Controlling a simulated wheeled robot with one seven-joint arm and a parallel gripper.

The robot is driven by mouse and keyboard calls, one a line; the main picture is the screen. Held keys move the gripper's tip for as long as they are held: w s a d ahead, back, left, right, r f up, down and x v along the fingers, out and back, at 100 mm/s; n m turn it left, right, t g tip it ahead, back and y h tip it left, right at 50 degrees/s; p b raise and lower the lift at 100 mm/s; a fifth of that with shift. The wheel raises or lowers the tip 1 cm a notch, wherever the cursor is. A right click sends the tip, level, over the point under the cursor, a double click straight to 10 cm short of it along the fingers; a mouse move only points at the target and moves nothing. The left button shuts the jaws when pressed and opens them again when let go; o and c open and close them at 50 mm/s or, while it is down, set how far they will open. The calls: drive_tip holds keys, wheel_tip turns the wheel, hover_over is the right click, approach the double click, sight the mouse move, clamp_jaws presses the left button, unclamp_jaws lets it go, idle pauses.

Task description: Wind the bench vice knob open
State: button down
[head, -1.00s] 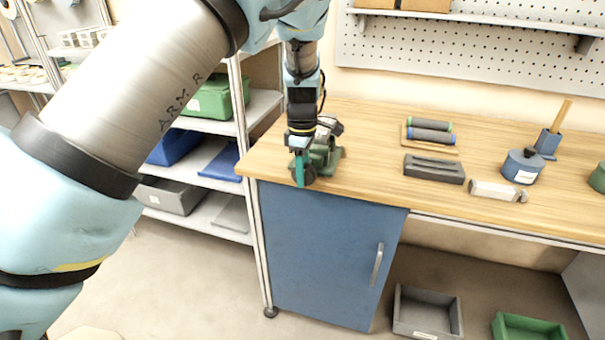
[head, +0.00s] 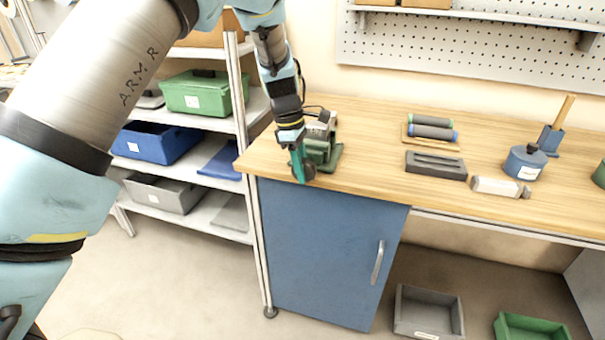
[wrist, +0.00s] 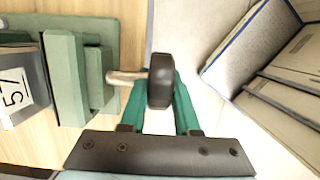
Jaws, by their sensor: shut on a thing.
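The green bench vice (head: 322,152) stands at the left front corner of the wooden bench; it also shows in the wrist view (wrist: 66,75). Its dark round knob (wrist: 160,82) sits on a short pale screw that sticks out from the vice. In the head view the knob (head: 309,172) is partly hidden by my fingers. My gripper (head: 298,166) has teal fingers and reaches down to the knob from above. In the wrist view my gripper (wrist: 161,100) has one finger on each side of the knob and is shut on it.
The bench top (head: 372,165) carries a dark grey block (head: 435,165), rollers on a board (head: 432,132), a pale block (head: 496,187) and a blue pot (head: 524,162). A blue cabinet (head: 325,250) is below. Shelves with a green bin (head: 203,93) stand left.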

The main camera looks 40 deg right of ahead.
idle(0.4)
drive_tip(key=c, duration=0.6)
unclamp_jaws()
drive_tip(key=shift+c, duration=0.2)
drive_tip(key=b+v, duration=0.2)
drive_tip(key=v, duration=0.8)
drive_tip(key=shift+w+r, duration=0.25)
drive_tip(key=shift+r, duration=0.1)
drive_tip(key=shift+a, duration=0.25)
